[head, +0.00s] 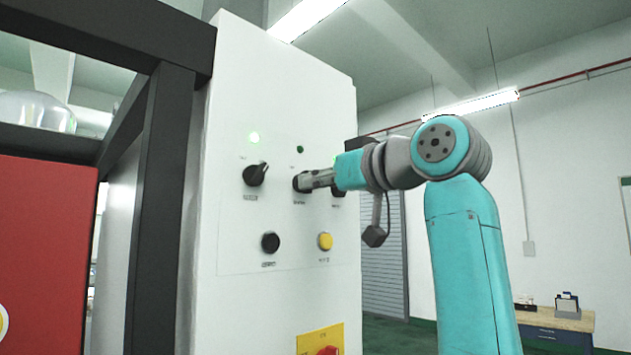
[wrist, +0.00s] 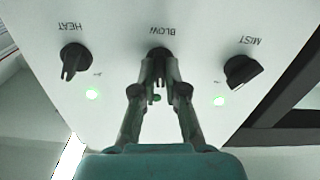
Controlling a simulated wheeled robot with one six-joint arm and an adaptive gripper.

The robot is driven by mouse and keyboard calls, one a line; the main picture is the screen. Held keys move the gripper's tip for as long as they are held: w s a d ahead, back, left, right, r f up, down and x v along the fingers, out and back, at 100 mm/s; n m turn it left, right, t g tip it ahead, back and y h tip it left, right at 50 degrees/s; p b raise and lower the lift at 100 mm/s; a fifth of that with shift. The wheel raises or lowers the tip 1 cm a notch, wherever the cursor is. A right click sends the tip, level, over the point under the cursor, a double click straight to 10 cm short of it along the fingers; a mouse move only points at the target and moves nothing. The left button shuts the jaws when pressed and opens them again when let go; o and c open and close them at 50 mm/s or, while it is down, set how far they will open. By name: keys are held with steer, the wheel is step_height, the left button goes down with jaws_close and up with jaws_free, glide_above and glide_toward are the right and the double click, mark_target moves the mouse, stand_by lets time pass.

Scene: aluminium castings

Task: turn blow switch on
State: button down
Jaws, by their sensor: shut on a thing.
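The blow lamp (head: 300,149) is dark green and looks unlit. It also shows dark between my fingers in the wrist view (wrist: 157,98). The knob's exact angle is hard to tell.
The mist knob (wrist: 243,71) and heat knob (wrist: 75,61) flank the blow switch, with lit green lamps. Below are a black button (head: 270,243), a yellow button (head: 325,241) and a red switch on a yellow plate (head: 322,340). A dark frame (head: 160,200) stands at left.

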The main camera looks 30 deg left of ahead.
steer(key=shift+m, duration=3.6)
steer(key=c, duration=1.2)
jaws_free()
steer(key=shift+d, duration=0.1)
steer(key=v, duration=1.1)
steer(key=shift+s+d, duration=0.1)
steer(key=shift+d, duration=0.3)
